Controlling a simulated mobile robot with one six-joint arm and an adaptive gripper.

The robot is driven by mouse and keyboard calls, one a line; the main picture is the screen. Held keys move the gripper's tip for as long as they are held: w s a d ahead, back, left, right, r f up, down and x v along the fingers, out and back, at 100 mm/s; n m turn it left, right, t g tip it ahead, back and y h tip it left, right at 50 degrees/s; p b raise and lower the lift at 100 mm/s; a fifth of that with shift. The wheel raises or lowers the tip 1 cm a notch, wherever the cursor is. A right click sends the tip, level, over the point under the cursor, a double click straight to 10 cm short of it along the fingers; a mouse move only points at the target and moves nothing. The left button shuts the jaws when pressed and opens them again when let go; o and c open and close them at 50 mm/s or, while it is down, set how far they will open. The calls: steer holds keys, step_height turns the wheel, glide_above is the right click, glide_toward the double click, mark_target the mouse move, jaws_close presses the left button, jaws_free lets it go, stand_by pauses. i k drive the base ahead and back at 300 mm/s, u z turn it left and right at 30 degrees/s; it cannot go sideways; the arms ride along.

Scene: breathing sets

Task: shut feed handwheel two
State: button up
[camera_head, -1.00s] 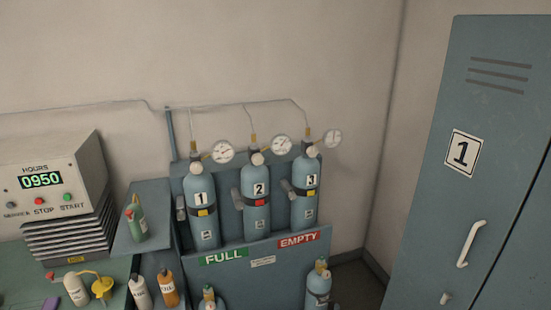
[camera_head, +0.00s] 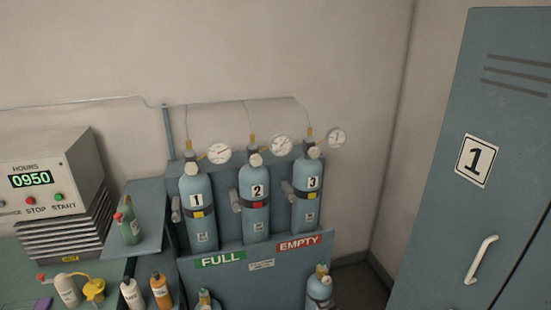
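Three blue cylinders numbered 1, 2 and 3 stand upright in a blue rack. Cylinder 2 (camera_head: 256,214) is in the middle, with a red tag on its black band. A pale round handwheel (camera_head: 256,160) sits on its top, and a gauge (camera_head: 280,146) is to the right of it. Cylinder 1 (camera_head: 197,222) and cylinder 3 (camera_head: 307,212) flank it, each with a yellow tag. I cannot tell how far the handwheel is turned. My gripper is not in view.
A compressor box (camera_head: 50,172) reading 0950 stands at left. A green bottle (camera_head: 129,223) is on a shelf beside the rack. Several bottles stand at lower left. Loose cylinders (camera_head: 320,287) stand below the FULL and EMPTY signs. A blue locker (camera_head: 472,180) is at right.

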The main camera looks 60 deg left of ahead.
mark_target(256, 160)
steer(key=z, duration=0.75)
steer(key=k, duration=1.3)
steer(key=u, duration=1.75)
